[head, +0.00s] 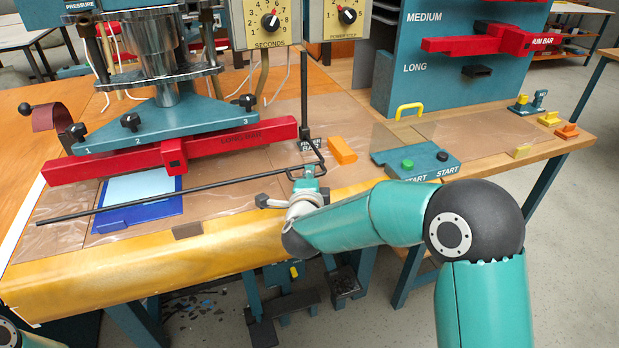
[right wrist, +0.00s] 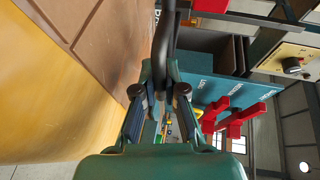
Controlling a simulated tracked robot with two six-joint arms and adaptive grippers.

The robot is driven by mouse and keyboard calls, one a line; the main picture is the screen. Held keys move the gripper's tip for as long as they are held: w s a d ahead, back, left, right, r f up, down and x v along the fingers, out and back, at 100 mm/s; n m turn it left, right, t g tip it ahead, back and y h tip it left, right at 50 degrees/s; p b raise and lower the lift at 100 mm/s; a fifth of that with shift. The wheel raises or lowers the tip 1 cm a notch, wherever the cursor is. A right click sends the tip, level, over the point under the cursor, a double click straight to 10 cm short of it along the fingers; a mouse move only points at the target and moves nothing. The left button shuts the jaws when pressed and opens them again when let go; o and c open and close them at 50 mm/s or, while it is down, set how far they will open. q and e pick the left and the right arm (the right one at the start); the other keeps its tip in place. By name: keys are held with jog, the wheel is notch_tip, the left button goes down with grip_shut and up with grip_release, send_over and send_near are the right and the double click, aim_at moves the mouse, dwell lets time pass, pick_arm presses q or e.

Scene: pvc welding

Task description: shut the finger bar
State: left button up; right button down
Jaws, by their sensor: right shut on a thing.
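The finger bar (head: 180,192) is a thin black rod. Its long part reaches left across the front of the table, above a blue sheet piece (head: 160,207), and its right end bends near an upright black post (head: 304,95). My right gripper (head: 305,174) is at that bent right end and is shut on it. In the right wrist view, the dark rod (right wrist: 165,40) runs up from between the fingertips of my right gripper (right wrist: 160,92). The exact grip is partly hidden. My left gripper is out of view.
A red long bar (head: 100,165) hangs under the teal press plate (head: 160,122) behind the rod. An orange block (head: 342,150) and a start-button box (head: 415,160) stand right of the post.

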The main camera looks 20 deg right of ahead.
jog(key=shift+s+d+f, duration=0.1)
jog(key=shift+f, duration=0.4)
jog(key=c, duration=1.2)
grip_release()
jog(key=shift+r, duration=0.1)
jog(key=shift+s+a+r, duration=0.2)
jog(key=shift+s+a, duration=0.05)
jog(key=shift+s, duration=0.1)
jog(key=v, duration=1.1)
jog(key=shift+f, duration=0.1)
